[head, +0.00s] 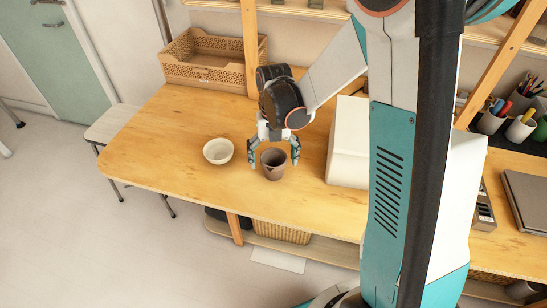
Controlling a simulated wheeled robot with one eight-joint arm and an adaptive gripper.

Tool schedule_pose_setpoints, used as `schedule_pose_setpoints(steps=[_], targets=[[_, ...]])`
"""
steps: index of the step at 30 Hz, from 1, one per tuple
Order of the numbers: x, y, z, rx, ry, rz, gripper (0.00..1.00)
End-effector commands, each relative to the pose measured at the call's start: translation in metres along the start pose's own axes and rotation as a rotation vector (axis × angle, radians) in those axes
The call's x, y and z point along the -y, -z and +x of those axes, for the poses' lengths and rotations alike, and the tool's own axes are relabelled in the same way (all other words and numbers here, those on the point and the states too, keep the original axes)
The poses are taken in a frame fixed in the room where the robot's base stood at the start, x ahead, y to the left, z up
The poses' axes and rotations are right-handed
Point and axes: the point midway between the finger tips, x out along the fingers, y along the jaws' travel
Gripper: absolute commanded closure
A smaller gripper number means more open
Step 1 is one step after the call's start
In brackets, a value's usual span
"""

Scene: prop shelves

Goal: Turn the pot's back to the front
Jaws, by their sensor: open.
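The pot (273,168) is a small dark brown cup-shaped vessel with a dark inside, standing upright on the wooden table (150,150). My gripper (273,160) points down over it, with one finger to the left of the pot and the other to the right near its rim. The gripper is open, and I see nothing held in it. Whether a finger touches the pot is too small to tell. Which side of the pot is its back cannot be told from this view.
A white bowl (218,151) stands just left of the pot. A large white box (347,150) stands to the right. A wooden crate (207,76) is at the back left, beside a wooden post (249,45). The table's front left is clear.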

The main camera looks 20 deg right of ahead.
Motion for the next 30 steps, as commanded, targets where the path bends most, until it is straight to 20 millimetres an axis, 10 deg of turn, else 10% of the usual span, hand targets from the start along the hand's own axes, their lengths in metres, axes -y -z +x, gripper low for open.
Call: schedule_pose_setpoints(steps=[10,30], targets=[[0.0,0.0,-0.011,0.0,0.0,0.0,0.1],[0.0,0.0,-0.116,0.0,0.0,0.0,0.1]])
